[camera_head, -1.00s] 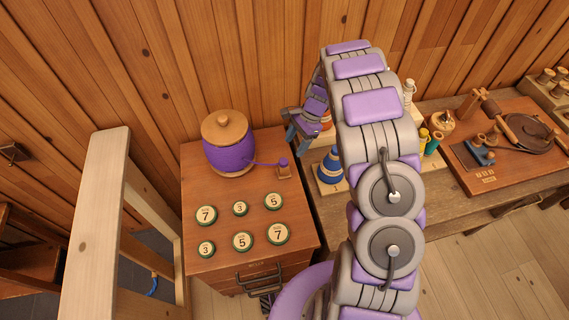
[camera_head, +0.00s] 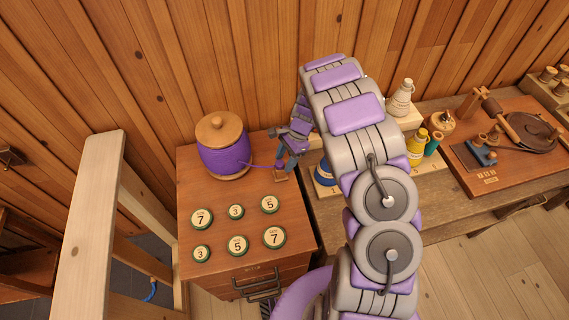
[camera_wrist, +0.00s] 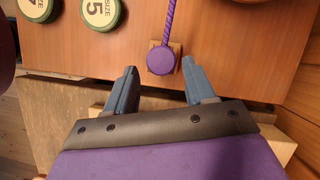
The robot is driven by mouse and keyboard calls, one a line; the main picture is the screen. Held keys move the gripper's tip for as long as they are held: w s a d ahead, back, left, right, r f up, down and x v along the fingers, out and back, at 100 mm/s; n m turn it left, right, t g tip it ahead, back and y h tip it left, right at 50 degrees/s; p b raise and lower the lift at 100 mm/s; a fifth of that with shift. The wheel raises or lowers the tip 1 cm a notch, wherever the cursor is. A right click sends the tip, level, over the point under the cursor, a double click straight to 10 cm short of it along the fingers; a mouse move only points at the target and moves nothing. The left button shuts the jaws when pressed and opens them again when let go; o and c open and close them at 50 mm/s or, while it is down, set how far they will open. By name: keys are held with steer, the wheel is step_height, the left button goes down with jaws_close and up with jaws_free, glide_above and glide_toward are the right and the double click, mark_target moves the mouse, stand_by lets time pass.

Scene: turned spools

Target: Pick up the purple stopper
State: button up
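The purple stopper (camera_wrist: 161,60) is a small round knob on a small wooden block (camera_wrist: 177,49). A purple cord (camera_wrist: 169,22) runs from it to the purple pot with a wooden lid (camera_head: 223,158). In the head view the stopper (camera_head: 280,165) is partly covered by my gripper (camera_head: 287,154). In the wrist view my gripper (camera_wrist: 159,67) is open, with its two blue-grey fingers apart. The stopper appears between and just beyond the fingertips, and neither finger visibly touches it. The height gap between them is hard to tell.
Several round numbered discs (camera_head: 237,245) lie on the cabinet top (camera_head: 200,272), left of my gripper. A workbench (camera_head: 440,185) to the right carries bottles (camera_head: 401,98) and a board of tools (camera_head: 510,150). A plank wall stands behind.

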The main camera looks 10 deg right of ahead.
steer(key=a, duration=0.3)
steer(key=c, duration=0.5)
steer(key=shift+c, duration=0.5)
steer(key=shift+d, duration=0.25)
steer(key=shift+c, duration=0.8)
steer(key=shift+d, duration=0.45)
steer(key=shift+c, duration=0.7)
steer(key=shift+d, duration=0.4)
steer(key=shift+a, duration=0.1)
steer(key=shift+a, duration=0.3)
